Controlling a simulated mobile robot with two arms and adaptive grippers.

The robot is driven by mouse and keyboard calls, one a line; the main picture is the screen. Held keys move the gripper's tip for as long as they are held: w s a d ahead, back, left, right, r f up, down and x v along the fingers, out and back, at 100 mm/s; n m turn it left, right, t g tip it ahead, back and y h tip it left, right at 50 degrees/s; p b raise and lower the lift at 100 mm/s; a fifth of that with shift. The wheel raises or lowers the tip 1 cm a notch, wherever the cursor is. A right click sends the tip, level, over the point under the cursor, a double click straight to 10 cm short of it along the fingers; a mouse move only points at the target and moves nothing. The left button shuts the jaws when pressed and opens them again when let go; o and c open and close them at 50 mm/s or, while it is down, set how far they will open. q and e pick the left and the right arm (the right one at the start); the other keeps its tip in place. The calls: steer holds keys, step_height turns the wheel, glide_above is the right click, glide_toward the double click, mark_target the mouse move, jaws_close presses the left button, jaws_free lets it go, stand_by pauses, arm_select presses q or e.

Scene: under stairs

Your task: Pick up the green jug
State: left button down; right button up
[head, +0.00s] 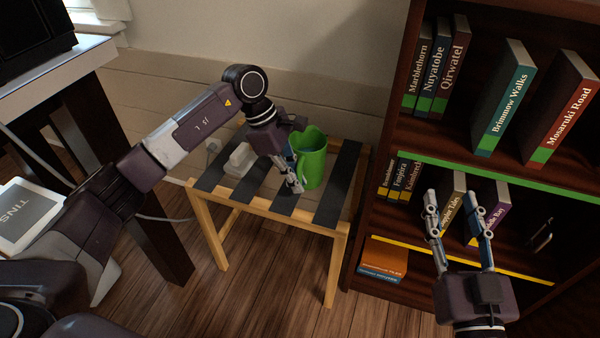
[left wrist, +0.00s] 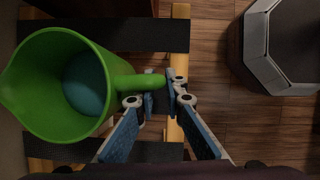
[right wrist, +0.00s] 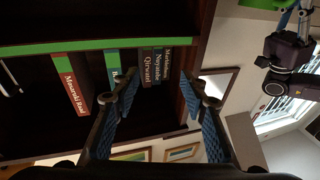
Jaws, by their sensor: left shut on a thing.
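The green jug (head: 312,158) is upright at the slatted wooden stool, on or just over its dark slats; I cannot tell if its base touches. In the left wrist view the jug (left wrist: 28,85) shows its open mouth at the left, with a blue round patch inside (left wrist: 86,84). My left gripper (head: 297,182) is at the jug's near left side. In the left wrist view the left gripper's fingers (left wrist: 160,100) are closed around the handle (left wrist: 135,81). My right gripper (head: 454,205) is open and empty in front of the bookshelf.
The stool (head: 341,228) also bears a white object (head: 239,160) left of the jug. A bookshelf (head: 400,130) with several books stands close on the right. A dark-legged table (head: 75,70) is at the left. Wooden floor is free in front.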

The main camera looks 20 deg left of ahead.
mark_target(296, 150)
arm_select(q)
steer(key=shift+r, duration=0.25)
steer(key=shift+w+r, duration=0.1)
steer(key=shift+r, duration=0.3)
step_height(296, 150, up, 8)
steer(key=shift+f+p, duration=0.1)
steer(key=shift+p, duration=1)
step_height(296, 150, up, 11)
steer(key=p, duration=0.2)
arm_select(e)
steer(key=s+d+f+g+h, duration=0.2)
steer(key=s+f+g, duration=0.3)
steer(key=f, duration=0.5)
steer(key=s+d+f+g+h, duration=0.1)
steer(key=s+d+f+g, duration=0.2)
steer(key=s+f+g, duration=0.3)
steer(key=shift+s+d+f+m+g+h, duration=0.35)
steer(key=shift+f+g, duration=0.25)
steer(key=shift+f, duration=1.8)
arm_select(q)
steer(key=shift+p, duration=0.4)
arm_select(e)
steer(key=shift+f, duration=0.25)
